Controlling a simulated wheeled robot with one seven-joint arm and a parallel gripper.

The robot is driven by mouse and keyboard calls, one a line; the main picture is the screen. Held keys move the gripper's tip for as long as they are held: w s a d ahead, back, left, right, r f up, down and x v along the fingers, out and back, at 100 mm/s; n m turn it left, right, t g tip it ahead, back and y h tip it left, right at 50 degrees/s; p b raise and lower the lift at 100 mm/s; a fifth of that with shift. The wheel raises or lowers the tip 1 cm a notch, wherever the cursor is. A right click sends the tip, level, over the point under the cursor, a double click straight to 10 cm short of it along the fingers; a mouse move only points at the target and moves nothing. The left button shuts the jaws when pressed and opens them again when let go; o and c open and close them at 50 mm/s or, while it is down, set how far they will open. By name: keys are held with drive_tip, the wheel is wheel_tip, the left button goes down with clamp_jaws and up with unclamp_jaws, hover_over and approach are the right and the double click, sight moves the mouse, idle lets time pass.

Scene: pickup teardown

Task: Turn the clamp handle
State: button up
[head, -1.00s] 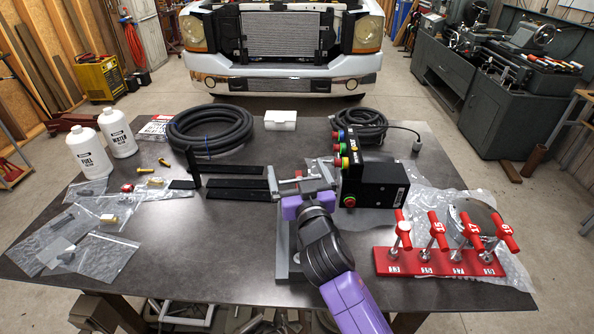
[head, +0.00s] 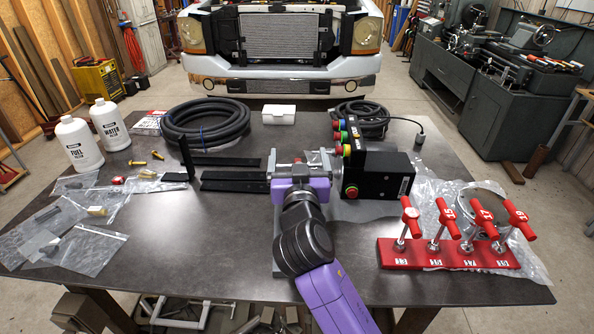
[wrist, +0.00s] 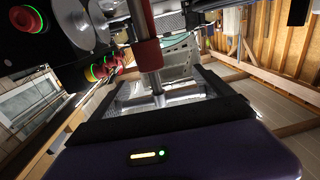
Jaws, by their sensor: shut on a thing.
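My purple gripper (head: 300,168) is at the middle of the table, over a grey metal stand, with its two grey fingers pointing away from me. In the wrist view its dark fingers (wrist: 162,97) stand either side of a silver metal piece. A clamp handle (wrist: 150,62), a bright metal rod with a red sleeve, rises from between the fingers. The gripper is shut on it, though the exact contact is hard to see. In the head view the gripper and arm hide most of the clamp.
A black control box (head: 384,172) with coloured buttons stands close right of the gripper. A red rack (head: 440,254) with several red-handled levers is at the front right. Black flat bars (head: 232,180) lie close left. Hoses (head: 205,127) lie behind.

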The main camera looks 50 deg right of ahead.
drive_tip(key=m+g+b, duration=0.1)
drive_tip(key=m+g+h+b, duration=0.1)
drive_tip(key=b, duration=0.1)
drive_tip(key=shift+f+h, duration=0.2)
drive_tip(key=shift+h, duration=0.1)
drive_tip(key=shift+s+d+r+m+g+h+b, duration=0.25)
drive_tip(key=shift+m+g+h+b, duration=0.3)
drive_tip(key=shift+g+b, duration=0.3)
drive_tip(key=o, duration=1.1)
drive_tip(key=shift+s, duration=0.1)
drive_tip(key=shift+a, duration=0.15)
drive_tip(key=b+v, duration=0.1)
drive_tip(key=v, duration=0.6)
drive_tip(key=shift+a, duration=0.3)
drive_tip(key=shift+s, duration=0.15)
drive_tip(key=shift+c, duration=0.2)
